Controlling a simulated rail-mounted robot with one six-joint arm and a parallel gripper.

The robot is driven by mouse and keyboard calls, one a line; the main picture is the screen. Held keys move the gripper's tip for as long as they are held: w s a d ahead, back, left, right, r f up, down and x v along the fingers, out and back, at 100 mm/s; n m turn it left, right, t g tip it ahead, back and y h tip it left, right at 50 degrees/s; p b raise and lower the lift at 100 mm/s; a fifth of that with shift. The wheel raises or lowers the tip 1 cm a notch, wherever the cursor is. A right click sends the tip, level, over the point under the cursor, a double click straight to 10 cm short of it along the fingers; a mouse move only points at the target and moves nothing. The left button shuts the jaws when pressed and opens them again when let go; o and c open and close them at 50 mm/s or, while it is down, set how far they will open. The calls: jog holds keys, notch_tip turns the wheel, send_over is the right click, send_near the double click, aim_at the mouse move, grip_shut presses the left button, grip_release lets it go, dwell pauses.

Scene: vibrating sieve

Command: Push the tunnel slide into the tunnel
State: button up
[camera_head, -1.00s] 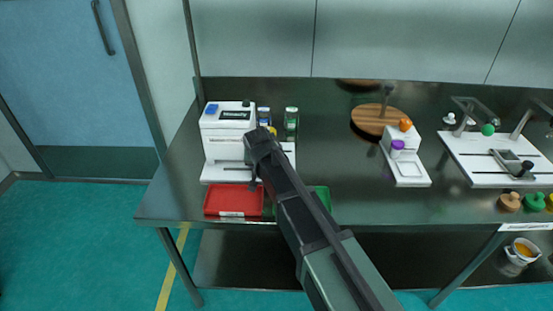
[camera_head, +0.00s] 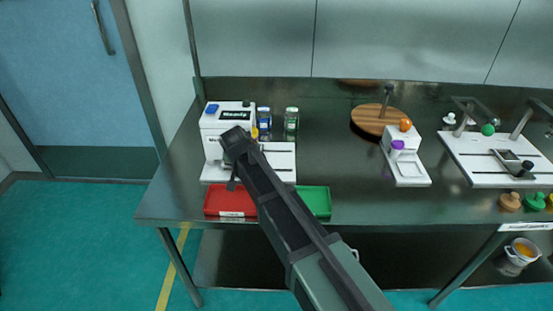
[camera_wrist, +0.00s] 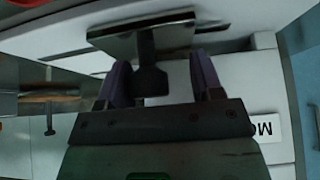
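The white machine (camera_head: 228,119) with a "Ready" display stands on a white base (camera_head: 283,160) at the left of the bench. My gripper (camera_wrist: 160,62) is in front of it; my arm hides part of its front in the head view. In the wrist view, a grey metal plate (camera_wrist: 112,38) with a dark handle (camera_wrist: 150,80) shows ahead, likely the tunnel slide. My two purple fingers stand apart on either side of the handle, with a gap at the right finger. The tunnel opening is not clearly visible, and the slide is hidden in the head view.
A red tray (camera_head: 228,202) and a green tray (camera_head: 316,201) lie at the bench's front edge. Two jars (camera_head: 291,121) stand right of the machine. A white device (camera_head: 403,160) and a round wooden board (camera_head: 371,120) are further right. The bench middle is clear.

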jog(key=shift+a, duration=1.5)
jog(key=o, duration=0.8)
jog(key=shift+c, duration=0.2)
jog(key=p+v, duration=0.7)
jog(key=v, duration=0.2)
jog(key=shift+p, duration=0.3)
